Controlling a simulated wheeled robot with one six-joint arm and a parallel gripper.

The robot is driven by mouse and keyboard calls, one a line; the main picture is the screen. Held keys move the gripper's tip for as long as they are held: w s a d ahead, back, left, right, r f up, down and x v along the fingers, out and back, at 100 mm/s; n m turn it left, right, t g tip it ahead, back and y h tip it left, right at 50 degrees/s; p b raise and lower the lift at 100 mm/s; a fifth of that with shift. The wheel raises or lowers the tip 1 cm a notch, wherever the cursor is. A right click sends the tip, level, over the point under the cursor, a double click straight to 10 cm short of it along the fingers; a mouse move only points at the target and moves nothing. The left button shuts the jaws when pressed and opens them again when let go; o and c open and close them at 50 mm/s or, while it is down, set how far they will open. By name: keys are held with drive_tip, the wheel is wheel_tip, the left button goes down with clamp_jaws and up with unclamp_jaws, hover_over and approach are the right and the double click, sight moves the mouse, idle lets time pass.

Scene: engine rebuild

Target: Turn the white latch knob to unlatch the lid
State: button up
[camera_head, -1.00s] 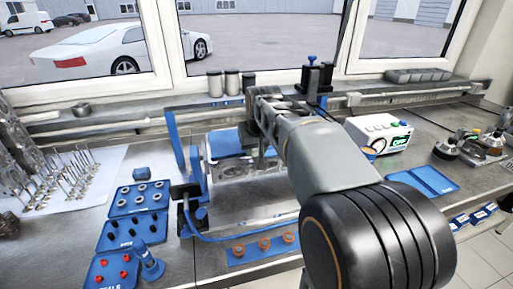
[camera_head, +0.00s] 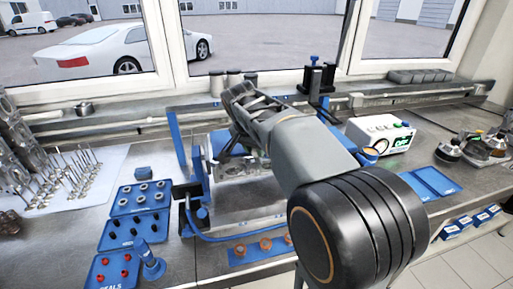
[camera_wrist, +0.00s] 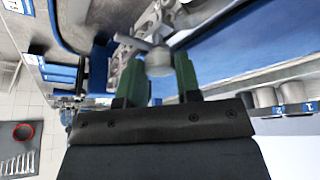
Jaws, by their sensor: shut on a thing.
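In the wrist view the two green fingers of my gripper (camera_wrist: 161,82) stand on either side of a pale, rounded knob (camera_wrist: 158,62), and they are shut on it. A light bar runs from the knob toward the upper left. In the head view my gripper (camera_head: 230,155) reaches down over the metal block in the blue fixture (camera_head: 180,150). My arm and gripper hide the knob there. I cannot clearly make out the lid; a broad blue surface (camera_wrist: 235,45) lies beside the knob in the wrist view.
Blue trays of small parts (camera_head: 138,198) and a blue upright tool (camera_head: 150,262) stand left of the fixture. A blue strip with orange rings (camera_head: 262,248) lies in front. A white box with a green display (camera_head: 381,134) stands right. Upright valves (camera_head: 70,172) stand far left.

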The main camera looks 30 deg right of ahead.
drive_tip(key=shift+m, duration=0.3)
idle(0.4)
drive_tip(key=o, duration=0.9)
drive_tip(key=p+v, duration=0.1)
drive_tip(key=v, duration=1.2)
drive_tip(key=shift+a+r, duration=0.15)
drive_tip(key=shift+r, duration=0.25)
drive_tip(key=shift+w, duration=0.15)
